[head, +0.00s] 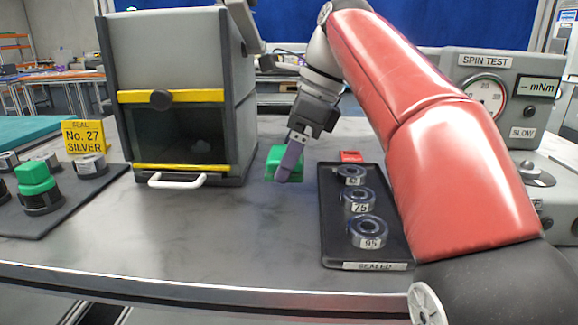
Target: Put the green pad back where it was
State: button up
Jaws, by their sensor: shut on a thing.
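My gripper (287,172) points down over the middle of the table, between the cabinet and the sealed tray. It is shut on a green pad (271,160), and the fingers cover part of the pad. The pad is at or just above the table top; I cannot tell whether it touches. A second green piece (35,175) with a stepped top sits on a dark round base on the dark mat at the left.
A grey cabinet (175,60) with yellow bars and a white handle stands left of my gripper. The sealed tray (335,235) holds three bearings and has a red piece (350,156) at its far end. A yellow sign (84,136) and spin tester (480,62) stand farther out. The front middle is clear.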

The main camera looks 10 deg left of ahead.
jog(key=shift+f+b, duration=0.55)
jog(key=shift+f, duration=1.15)
jog(key=o, duration=1)
jog(key=shift+f, duration=0.15)
jog(key=shift+r, duration=0.25)
jog(key=p+v, duration=0.1)
jog(key=v, duration=0.4)
jog(key=shift+r, duration=0.1)
jog(key=shift+v, duration=1.1)
